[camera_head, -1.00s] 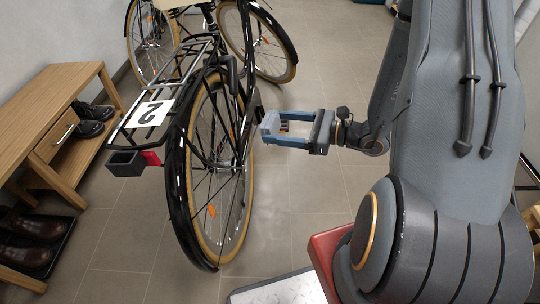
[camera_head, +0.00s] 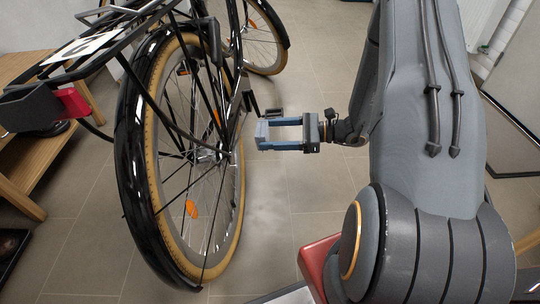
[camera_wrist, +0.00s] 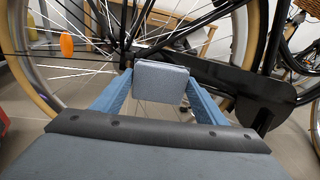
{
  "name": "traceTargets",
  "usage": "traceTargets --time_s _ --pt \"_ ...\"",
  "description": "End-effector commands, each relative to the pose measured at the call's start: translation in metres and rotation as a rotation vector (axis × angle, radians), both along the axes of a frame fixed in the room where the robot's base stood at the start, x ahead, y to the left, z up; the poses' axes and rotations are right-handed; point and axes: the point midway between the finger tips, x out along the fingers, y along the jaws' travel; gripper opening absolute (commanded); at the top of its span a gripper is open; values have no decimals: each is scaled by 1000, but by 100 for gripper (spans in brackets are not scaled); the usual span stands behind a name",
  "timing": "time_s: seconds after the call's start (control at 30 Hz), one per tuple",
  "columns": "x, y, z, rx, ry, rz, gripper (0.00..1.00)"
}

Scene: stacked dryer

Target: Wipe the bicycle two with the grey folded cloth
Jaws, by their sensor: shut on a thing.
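The grey folded cloth (camera_head: 262,132) is held between the fingertips of my gripper (camera_head: 268,134). It shows as a small flat grey pad (camera_wrist: 161,84) in the wrist view, between the blue fingers of my gripper (camera_wrist: 161,80). Bicycle two (camera_head: 137,150) is black with tan tyres, and a white plate with a dark 2 (camera_head: 88,46) lies on its rear rack. The cloth is just right of the rear wheel in the head view, and the wheel's spokes and black frame (camera_wrist: 235,82) show behind it in the wrist view. I cannot tell whether the cloth touches the bicycle.
A wooden bench (camera_head: 40,165) stands at the left, partly hidden by the rear wheel and rack. Another wheel (camera_head: 262,40) stands farther back. The tiled floor (camera_head: 310,190) is clear between the bicycle and my arm. A dark-framed panel (camera_head: 515,115) is at the right.

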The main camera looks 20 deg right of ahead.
Motion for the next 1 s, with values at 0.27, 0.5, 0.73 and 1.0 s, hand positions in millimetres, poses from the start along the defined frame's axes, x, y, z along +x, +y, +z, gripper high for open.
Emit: traceTargets --time_s 0.27,0.5,0.73,1.0 --pt "28 -11 -69 -5 2 43 38" --pt "35 -15 -87 -8 3 61 38" --pt "40 -4 -90 -8 3 64 38" --pt "50 21 -94 -8 3 64 38"
